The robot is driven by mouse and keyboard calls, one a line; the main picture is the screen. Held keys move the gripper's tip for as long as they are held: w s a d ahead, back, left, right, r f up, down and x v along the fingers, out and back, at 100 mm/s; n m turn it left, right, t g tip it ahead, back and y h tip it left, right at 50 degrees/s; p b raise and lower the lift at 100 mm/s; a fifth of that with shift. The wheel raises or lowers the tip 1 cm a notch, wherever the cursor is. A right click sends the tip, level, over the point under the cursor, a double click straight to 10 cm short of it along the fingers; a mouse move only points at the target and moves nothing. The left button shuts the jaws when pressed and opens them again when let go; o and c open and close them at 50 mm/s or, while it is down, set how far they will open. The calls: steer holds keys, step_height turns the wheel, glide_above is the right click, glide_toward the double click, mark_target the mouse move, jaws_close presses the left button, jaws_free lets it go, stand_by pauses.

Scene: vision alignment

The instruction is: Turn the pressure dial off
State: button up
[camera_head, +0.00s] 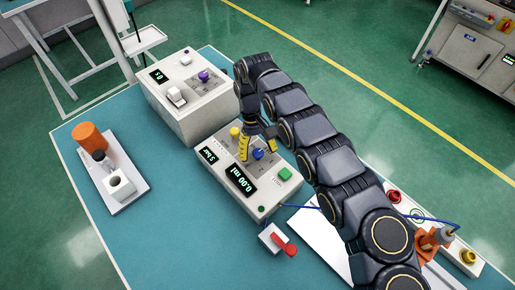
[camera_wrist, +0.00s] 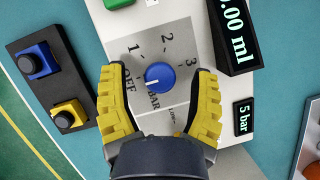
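The blue pressure dial (camera_wrist: 160,76) sits on a grey scale plate marked OFF, 1, 2, 3 and BAR. Its white mark points to the lower left, near OFF and BAR. My gripper (camera_wrist: 160,76) is open around the dial, one yellow finger on each side, with a gap to both sides. In the head view my gripper (camera_head: 257,147) reaches down over the control box (camera_head: 225,190), and the blue dial (camera_head: 257,153) shows between its fingers. The box's displays read 0.00 ml (camera_head: 237,187) and 5 bar (camera_head: 208,155).
A yellow knob (camera_head: 235,132) and a green button (camera_head: 285,174) flank the dial. A second box with a purple knob (camera_head: 203,76) stands behind. A black panel with blue and yellow buttons (camera_wrist: 66,115) lies left in the wrist view.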

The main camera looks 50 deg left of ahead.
mark_target(257, 151)
steer(key=shift+a+r, duration=0.1)
steer(key=shift+w+a+r, duration=0.1)
steer(key=shift+a+r, duration=0.2)
steer(key=shift+r, duration=0.25)
steer(key=v, duration=0.4)
steer(key=shift+v, duration=1)
steer(key=shift+r, duration=0.1)
